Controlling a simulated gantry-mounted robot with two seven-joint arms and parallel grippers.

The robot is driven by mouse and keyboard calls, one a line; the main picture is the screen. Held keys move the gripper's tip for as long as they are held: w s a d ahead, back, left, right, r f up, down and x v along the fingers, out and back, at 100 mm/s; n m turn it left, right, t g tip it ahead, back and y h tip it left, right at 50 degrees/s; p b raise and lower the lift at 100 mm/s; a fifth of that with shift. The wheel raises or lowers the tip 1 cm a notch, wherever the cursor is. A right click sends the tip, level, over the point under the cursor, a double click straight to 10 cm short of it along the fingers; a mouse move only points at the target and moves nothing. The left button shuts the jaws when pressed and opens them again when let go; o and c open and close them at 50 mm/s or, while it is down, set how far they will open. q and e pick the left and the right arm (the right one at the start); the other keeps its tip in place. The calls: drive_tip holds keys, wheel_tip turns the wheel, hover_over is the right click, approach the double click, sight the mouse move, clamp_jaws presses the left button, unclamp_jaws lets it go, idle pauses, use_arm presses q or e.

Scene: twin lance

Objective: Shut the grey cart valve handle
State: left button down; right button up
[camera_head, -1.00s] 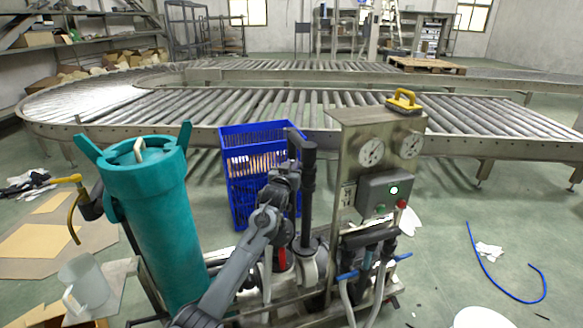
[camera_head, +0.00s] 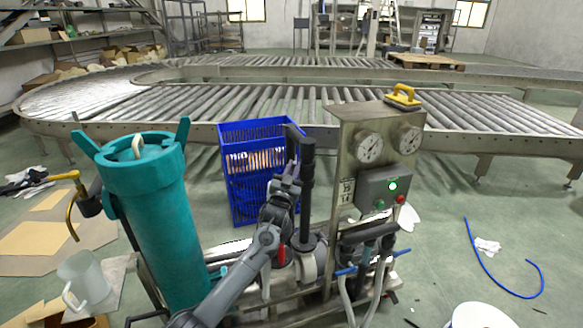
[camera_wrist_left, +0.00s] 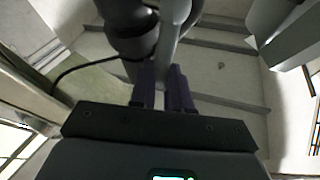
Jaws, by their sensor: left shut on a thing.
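My left gripper (camera_head: 291,172) reaches up beside the black upright pipe (camera_head: 308,190) on the cart, between the teal tank and the gauge panel. In the left wrist view its two dark fingers (camera_wrist_left: 165,88) are closed on a light grey bar, which I take to be the grey valve handle (camera_wrist_left: 174,35). The bar runs up from between the fingertips, beside a dark round pipe fitting (camera_wrist_left: 130,25). In the head view the gripper and pipe mostly hide the handle, and its exact angle cannot be told. My right gripper is not in view.
The teal tank (camera_head: 155,220) stands left of my left arm. The steel gauge panel (camera_head: 350,140) with a control box (camera_head: 384,188) stands to the right. A blue crate (camera_head: 240,180) is behind. A red handle (camera_head: 281,257) and several hoses sit low on the cart.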

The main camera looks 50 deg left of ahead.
use_arm(q)
drive_tip(key=shift+s+d+f+m+t+b, duration=0.1)
drive_tip(key=shift+d+f+m+t+b, duration=0.2)
drive_tip(key=shift+m+t, duration=0.2)
drive_tip(key=shift+s+d+f+m+t+b, duration=0.15)
drive_tip(key=shift+m+t+b, duration=0.15)
drive_tip(key=shift+m+t, duration=0.2)
drive_tip(key=shift+w, duration=0.1)
drive_tip(key=c, duration=1.1)
unclamp_jaws()
drive_tip(key=shift+d, duration=0.1)
drive_tip(key=shift+p+v, duration=2.4)
drive_tip(key=shift+v, duration=3)
